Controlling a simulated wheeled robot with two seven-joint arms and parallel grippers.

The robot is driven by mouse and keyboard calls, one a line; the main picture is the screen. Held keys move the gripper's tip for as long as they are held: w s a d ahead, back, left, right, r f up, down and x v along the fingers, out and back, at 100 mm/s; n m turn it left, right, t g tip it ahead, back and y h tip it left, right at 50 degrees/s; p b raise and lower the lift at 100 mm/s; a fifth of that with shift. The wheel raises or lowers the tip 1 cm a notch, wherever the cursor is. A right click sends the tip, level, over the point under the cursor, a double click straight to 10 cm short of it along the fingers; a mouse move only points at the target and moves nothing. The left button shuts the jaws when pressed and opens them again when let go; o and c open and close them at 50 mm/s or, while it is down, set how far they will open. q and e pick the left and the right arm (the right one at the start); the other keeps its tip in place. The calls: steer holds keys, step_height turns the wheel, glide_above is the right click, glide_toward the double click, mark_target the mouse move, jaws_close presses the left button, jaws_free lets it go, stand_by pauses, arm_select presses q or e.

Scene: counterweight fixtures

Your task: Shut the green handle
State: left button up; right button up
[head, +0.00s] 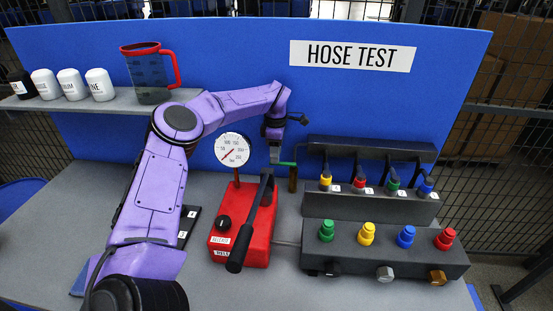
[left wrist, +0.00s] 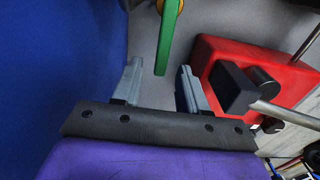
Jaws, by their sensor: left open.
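The green handle (head: 287,164) shows as a short green bar beside a brass-coloured fitting (head: 293,178), behind the red pump and left of the black hose block. In the left wrist view, the green handle (left wrist: 168,42) hangs down from a yellowish fitting at the top edge. My left gripper (head: 275,158) is at the handle's left end in the head view. In the left wrist view it is open (left wrist: 160,80), with the handle's free end between its fingertips and a gap on both sides. I cannot tell whether it touches. My right gripper is not in view.
The red pump (head: 250,240) with a black lever (head: 247,232) and a gauge (head: 233,149) stands close to my left gripper. The black hose block (head: 370,205) is at the right. A blue back panel (head: 350,100) rises behind. A shelf holds white bottles and a jug (head: 148,75).

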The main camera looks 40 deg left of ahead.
arm_select(q)
step_height(320, 180, up, 8)
steer(key=b, duration=0.1)
steer(key=shift+w+d, duration=0.15)
steer(key=shift+d, duration=0.05)
step_height(320, 180, down, 10)
steer(key=shift+a+p, duration=0.15)
steer(key=shift+p, duration=1)
steer(key=shift+f, duration=0.2)
steer(key=shift+s+n, duration=0.25)
steer(key=shift+n, duration=0.15)
steer(key=shift+r, duration=0.1)
